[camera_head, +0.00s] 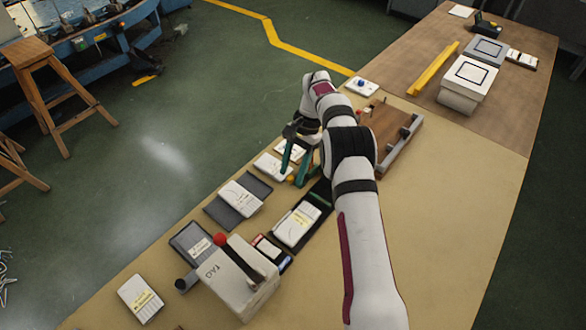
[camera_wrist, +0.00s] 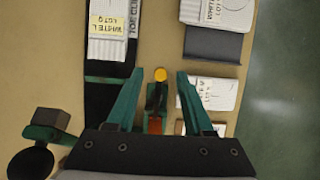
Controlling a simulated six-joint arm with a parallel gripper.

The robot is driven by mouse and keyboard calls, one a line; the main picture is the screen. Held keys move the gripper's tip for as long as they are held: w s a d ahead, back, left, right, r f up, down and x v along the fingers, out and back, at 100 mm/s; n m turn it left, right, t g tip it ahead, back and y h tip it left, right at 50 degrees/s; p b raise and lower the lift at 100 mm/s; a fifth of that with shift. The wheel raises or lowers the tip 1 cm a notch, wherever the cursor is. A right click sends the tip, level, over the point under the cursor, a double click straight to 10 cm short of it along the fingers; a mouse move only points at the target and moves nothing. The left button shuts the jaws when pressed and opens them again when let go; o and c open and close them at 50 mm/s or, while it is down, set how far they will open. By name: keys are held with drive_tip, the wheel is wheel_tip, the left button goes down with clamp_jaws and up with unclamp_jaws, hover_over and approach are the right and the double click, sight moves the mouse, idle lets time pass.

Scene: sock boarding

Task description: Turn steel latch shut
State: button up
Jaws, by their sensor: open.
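My gripper (camera_head: 293,175) is open, its two green fingers pointing down over the work table; the wrist view shows them (camera_wrist: 160,73) spread apart with nothing clamped. Between them, in the wrist view, is a small fitting with a yellow round end (camera_wrist: 160,74) and an orange-brown part (camera_wrist: 155,125) on a dark green piece. In the head view, a small orange spot (camera_head: 291,180) shows by the fingertips. I cannot tell whether this fitting is the steel latch, or whether a finger touches it. No part is clearly recognisable as steel.
White sock packs lie on both sides, one labelled pack (camera_wrist: 108,25) at left and another pack (camera_wrist: 215,93) at right. A wooden fixture with grey posts (camera_head: 405,132) stands behind my arm. A TAG box (camera_head: 240,278) stands in front. The table's right side is clear.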

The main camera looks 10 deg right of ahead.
drive_tip(key=v, duration=0.7)
drive_tip(key=shift+r, duration=0.2)
drive_tip(key=shift+r, duration=0.1)
drive_tip(key=s+r+n, duration=0.1)
drive_tip(key=s+r, duration=0.4)
drive_tip(key=r, duration=0.5)
drive_tip(key=s+r+n+t, duration=0.1)
drive_tip(key=s+r, duration=0.5)
drive_tip(key=s, duration=0.5)
drive_tip(key=s+f+t, duration=0.1)
drive_tip(key=s+f, duration=0.2)
drive_tip(key=s, duration=0.8)
drive_tip(key=s+f+n+t+h, duration=0.1)
drive_tip(key=s+f, duration=0.2)
drive_tip(key=s, duration=0.8)
drive_tip(key=shift+s+a+f, duration=0.25)
drive_tip(key=shift+s+f, duration=0.15)
